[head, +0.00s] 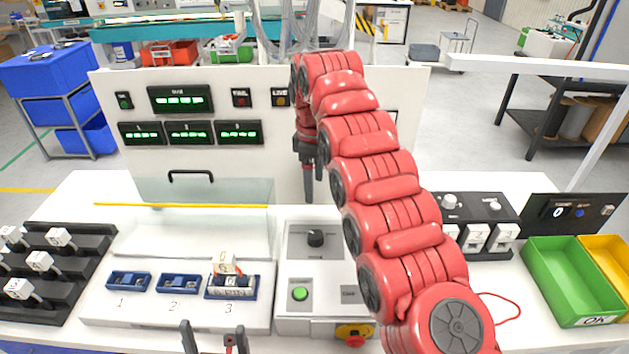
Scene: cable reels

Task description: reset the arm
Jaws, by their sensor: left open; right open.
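My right arm (385,185) is red and segmented. It rises from the bottom right up to the top middle of the head view and bends over there. Its dark gripper (308,190) hangs down in front of the white panel, above the control box, open with nothing seen in it. My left gripper (208,337) shows only its fingertips at the bottom edge, open and empty, in front of the numbered sockets. The rest of the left arm is out of view.
Blue sockets (128,281) lie on the test bench, with a labelled block (226,265) at socket 3. A clear cover with a yellow edge (180,206) stands behind. A control box (299,324), a black rack (40,290) and a green bin (566,280) flank them.

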